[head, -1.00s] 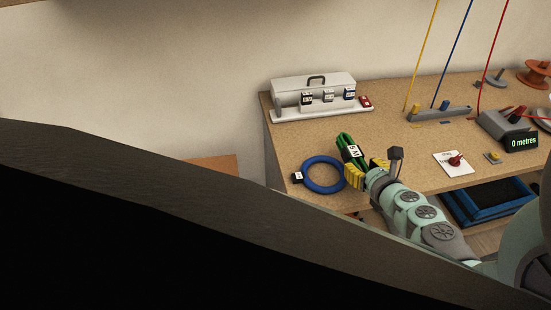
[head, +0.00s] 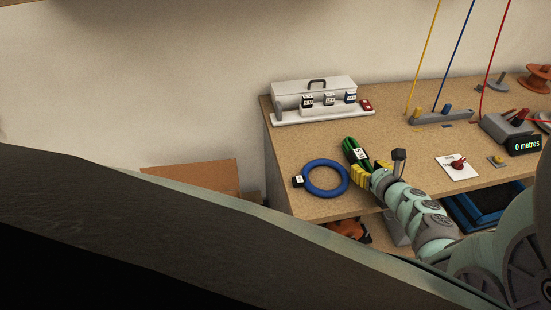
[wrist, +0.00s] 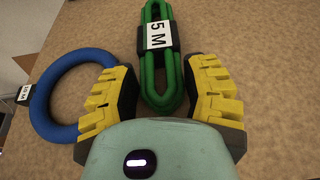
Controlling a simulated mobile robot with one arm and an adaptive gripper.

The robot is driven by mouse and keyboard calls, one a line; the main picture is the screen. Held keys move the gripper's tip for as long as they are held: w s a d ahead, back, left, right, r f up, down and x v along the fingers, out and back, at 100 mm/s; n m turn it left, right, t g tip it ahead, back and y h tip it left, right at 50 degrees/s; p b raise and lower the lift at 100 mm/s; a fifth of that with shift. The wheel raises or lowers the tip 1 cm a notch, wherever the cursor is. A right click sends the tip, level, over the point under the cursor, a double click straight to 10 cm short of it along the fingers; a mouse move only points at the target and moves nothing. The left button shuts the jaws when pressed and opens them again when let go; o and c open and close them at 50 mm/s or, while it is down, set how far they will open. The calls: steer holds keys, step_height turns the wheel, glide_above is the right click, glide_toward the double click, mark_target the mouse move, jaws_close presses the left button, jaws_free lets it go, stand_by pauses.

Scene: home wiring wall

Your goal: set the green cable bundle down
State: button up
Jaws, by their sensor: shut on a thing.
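The green cable bundle (head: 356,152), with a black band and a white "5 M" label, is at the front left of the bench top. In the wrist view the bundle (wrist: 150,75) points away from me between the yellow fingers. My gripper (head: 367,174) is shut on its near end. The gripper (wrist: 163,78) also shows in the wrist view, with a finger on each side of the bundle. I cannot tell whether the bundle touches the bench or is held just above it.
A blue cable coil (head: 326,191) lies left of the bundle, near the bench's front left corner. A grey case (head: 313,88) stands at the back left. A white card (head: 457,173) and a "0 metres" meter (head: 524,145) are to the right.

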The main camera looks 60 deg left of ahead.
steer(key=shift+f, duration=0.15)
steer(key=o, duration=1.3)
steer(key=shift+r, duration=0.35)
steer(key=v, duration=1.2)
steer(key=shift+f+b, duration=0.15)
steer(key=shift+b, duration=0.3)
